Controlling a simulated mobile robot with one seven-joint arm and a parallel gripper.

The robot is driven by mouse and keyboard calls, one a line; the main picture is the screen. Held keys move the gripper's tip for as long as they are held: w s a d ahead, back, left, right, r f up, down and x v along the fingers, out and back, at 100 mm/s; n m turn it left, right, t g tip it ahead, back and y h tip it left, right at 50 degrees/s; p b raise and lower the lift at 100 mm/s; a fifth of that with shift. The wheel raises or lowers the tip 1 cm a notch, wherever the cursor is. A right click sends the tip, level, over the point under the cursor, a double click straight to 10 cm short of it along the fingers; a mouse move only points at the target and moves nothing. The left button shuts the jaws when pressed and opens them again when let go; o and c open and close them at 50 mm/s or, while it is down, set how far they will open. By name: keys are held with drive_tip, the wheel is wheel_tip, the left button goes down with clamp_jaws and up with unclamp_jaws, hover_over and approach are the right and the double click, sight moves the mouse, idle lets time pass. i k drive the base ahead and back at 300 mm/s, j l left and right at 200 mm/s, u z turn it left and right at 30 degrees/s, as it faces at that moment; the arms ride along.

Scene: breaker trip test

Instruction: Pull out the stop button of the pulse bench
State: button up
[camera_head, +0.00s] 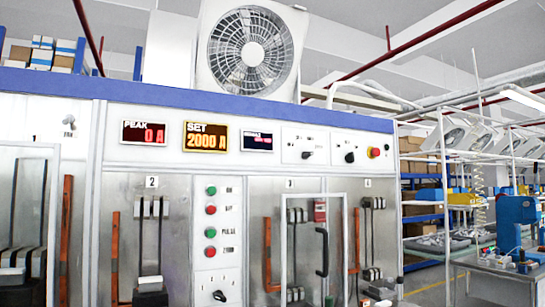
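The pulse bench (230,105) is a large cabinet with a blue top edge, filling the left and middle of the head view. A red stop button with a yellow part (374,152) sits at the right end of its upper panel, just right of a black knob (350,157). From this distance I cannot tell whether the button is pushed in or out. My gripper is not in view.
Displays on the panel read PEAK 0 A (144,133) and SET 2000 A (206,137). Below are green and red buttons (211,209) and a glazed door with a black handle (321,250). A fan (251,51) stands on top. Workbenches (490,268) stand at the right.

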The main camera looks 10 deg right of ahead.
sight(376, 152)
drive_tip(key=i+l, duration=0.15)
drive_tip(key=l, duration=0.35)
drive_tip(key=i+l, duration=0.15)
drive_tip(key=l, duration=0.35)
drive_tip(key=i+l+u, duration=0.1)
drive_tip(key=l, duration=0.35)
drive_tip(key=i+l, duration=0.15)
drive_tip(key=l, duration=0.35)
drive_tip(key=i+l+u, duration=0.1)
drive_tip(key=l, duration=0.45)
